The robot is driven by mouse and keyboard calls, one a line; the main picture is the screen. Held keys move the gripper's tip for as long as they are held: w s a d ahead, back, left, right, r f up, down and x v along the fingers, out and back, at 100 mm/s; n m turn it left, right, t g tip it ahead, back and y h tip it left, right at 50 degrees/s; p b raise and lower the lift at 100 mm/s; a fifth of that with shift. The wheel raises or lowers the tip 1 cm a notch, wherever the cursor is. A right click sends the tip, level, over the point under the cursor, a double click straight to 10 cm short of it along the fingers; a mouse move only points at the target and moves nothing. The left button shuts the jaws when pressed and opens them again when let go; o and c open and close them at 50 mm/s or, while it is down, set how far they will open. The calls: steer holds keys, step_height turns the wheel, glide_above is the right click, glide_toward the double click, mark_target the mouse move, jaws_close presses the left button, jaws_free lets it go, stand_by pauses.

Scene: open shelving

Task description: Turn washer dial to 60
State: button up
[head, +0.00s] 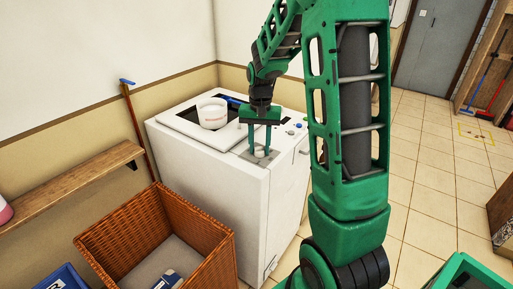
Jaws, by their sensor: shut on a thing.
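The white washer (190,170) stands in the middle of the head view against the wall corner. Its dial (260,153) is a small white knob on a grey patch near the front edge of the top. My gripper (260,151) points down from above, with its two green fingers on either side of the dial, shut on it. The fingers partly cover the dial, and I cannot read any marks or numbers around it.
A white bucket-like container (213,113) sits on the washer's top, behind the dial. A wicker basket (215,242) stands in front of the washer. A wooden shelf (75,186) runs along the left wall. The tiled floor (432,165) at right is mostly clear.

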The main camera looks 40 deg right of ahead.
mark_target(260, 147)
steer(key=shift+s, duration=0.1)
stand_by(0.4)
steer(key=o, duration=1)
steer(key=shift+o, duration=0.2)
steer(key=shift+r, duration=0.2)
step_height(260, 147, up, 10)
steer(key=shift+r, duration=0.15)
